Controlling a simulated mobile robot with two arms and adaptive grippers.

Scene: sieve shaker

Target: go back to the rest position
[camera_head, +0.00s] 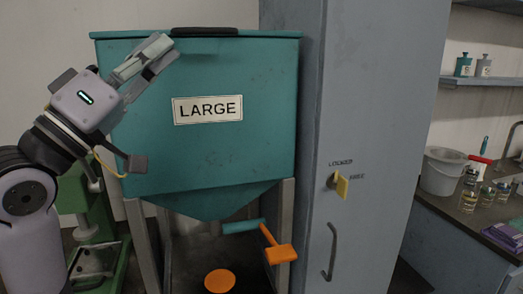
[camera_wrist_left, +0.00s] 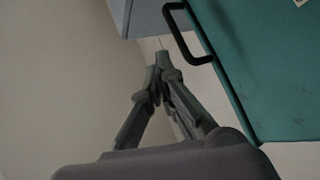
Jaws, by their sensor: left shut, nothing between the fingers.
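My left gripper (camera_head: 165,47) is raised in front of the upper left part of the teal hopper marked LARGE (camera_head: 210,160). It is shut with nothing between its fingers. The left wrist view shows the closed fingers (camera_wrist_left: 160,62) with the hopper's teal lid (camera_wrist_left: 265,75) and its black handle (camera_wrist_left: 188,35) beyond and to the right. In the head view the black handle (camera_head: 205,32) lies on the lid to the right of the fingertips. I cannot tell how far the fingers are from the hopper. My right gripper is not in view.
An orange-handled valve (camera_head: 280,253) sits below the hopper. A green machine (camera_head: 95,235) stands at lower left. A counter at right holds a bucket (camera_head: 442,172) and jars.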

